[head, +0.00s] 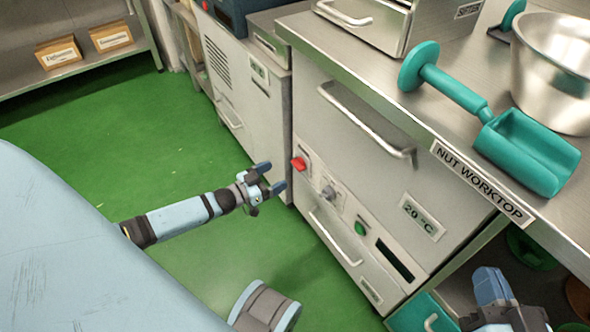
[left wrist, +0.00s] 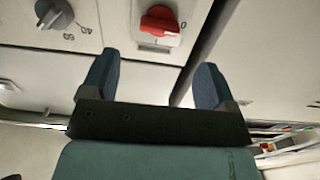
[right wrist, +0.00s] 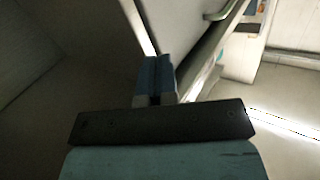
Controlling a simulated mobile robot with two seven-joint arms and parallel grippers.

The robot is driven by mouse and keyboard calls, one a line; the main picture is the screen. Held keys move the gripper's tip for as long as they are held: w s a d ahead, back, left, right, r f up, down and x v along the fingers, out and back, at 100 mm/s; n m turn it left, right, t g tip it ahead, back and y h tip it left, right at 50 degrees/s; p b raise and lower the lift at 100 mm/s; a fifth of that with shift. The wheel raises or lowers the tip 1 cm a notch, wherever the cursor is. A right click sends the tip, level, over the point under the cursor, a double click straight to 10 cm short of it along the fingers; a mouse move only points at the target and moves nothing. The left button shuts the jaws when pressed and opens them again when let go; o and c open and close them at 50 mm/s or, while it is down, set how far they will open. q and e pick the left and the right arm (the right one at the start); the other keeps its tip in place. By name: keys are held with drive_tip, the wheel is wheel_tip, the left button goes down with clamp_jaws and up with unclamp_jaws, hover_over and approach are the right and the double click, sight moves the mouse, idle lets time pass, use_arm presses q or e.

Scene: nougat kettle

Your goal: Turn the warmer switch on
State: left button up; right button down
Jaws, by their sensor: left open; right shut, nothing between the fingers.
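The red switch knob (head: 299,163) is on the control strip at the left end of the warmer cabinet (head: 345,130). My left gripper (head: 274,178) is open and empty, just in front of and left of the red knob, apart from it. In the left wrist view the red knob (left wrist: 160,21) lies beyond the two fingers, between their lines, with a "0" mark beside it. My right gripper (head: 492,287) is shut and empty at the lower right, below the worktop; its closed fingers (right wrist: 157,78) show in the right wrist view.
A grey dial (head: 328,193) and a green button (head: 360,228) sit along the same strip. Door handles (head: 365,120) stick out above and below it. Green floor to the left is clear.

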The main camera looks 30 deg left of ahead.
sight(295, 166)
use_arm(q)
drive_tip(key=b+x, duration=0.2)
drive_tip(key=x, duration=0.4)
drive_tip(key=shift+w+d+f, duration=0.1)
drive_tip(key=shift+w+f, duration=0.05)
drive_tip(key=shift+w, duration=0.05)
drive_tip(key=shift+w+d+b, duration=0.3)
drive_tip(key=shift+w, duration=0.35)
use_arm(e)
drive_tip(key=shift+w+d+r+n+t+y, duration=0.1)
drive_tip(key=shift+w+d+n+t+y, duration=0.3)
drive_tip(key=shift+w+n, duration=0.5)
use_arm(q)
drive_tip(key=shift+c, duration=0.5)
use_arm(e)
drive_tip(key=shift+d+r, duration=0.1)
use_arm(q)
drive_tip(key=c, duration=0.8)
